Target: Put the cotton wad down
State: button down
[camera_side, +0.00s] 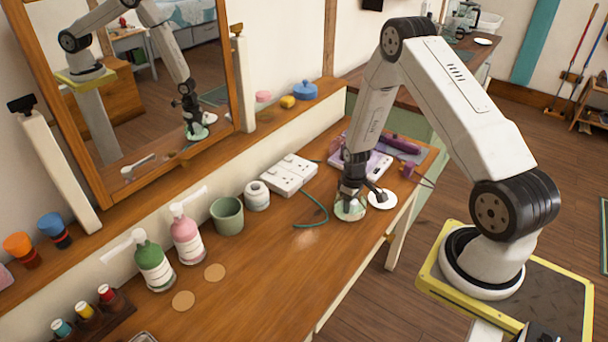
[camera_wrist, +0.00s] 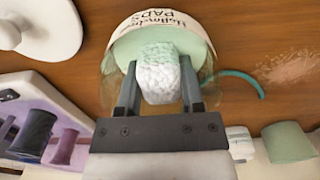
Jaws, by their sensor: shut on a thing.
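A white, fluffy cotton wad (camera_wrist: 158,72) sits between the two fingers of my gripper (camera_wrist: 159,64), which is shut on it. Around the fingers is a clear jar with a pale green inside and a "PADS" label (camera_wrist: 172,20). The fingers look to be at or inside its mouth; how deep the wad is I cannot tell. In the side view my gripper (camera_side: 352,188) points down over the jar (camera_side: 350,209) near the table's front edge. The wad is hidden there. A white round lid (camera_side: 382,199) lies right beside the jar and shows in the wrist view (camera_wrist: 48,28).
Behind the jar is a pale tray (camera_side: 371,165) with purple items (camera_side: 400,143). A green cup (camera_side: 227,216) and pump bottles (camera_side: 186,236) stand further left. The front-centre wood is mostly clear.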

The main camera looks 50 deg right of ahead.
jog(key=shift+f, duration=0.15)
jog(key=c, duration=0.5)
grip_release()
notch_tip(320, 180, up, 12)
jog(key=shift+r, duration=0.2)
dwell(0.4)
dwell(0.5)
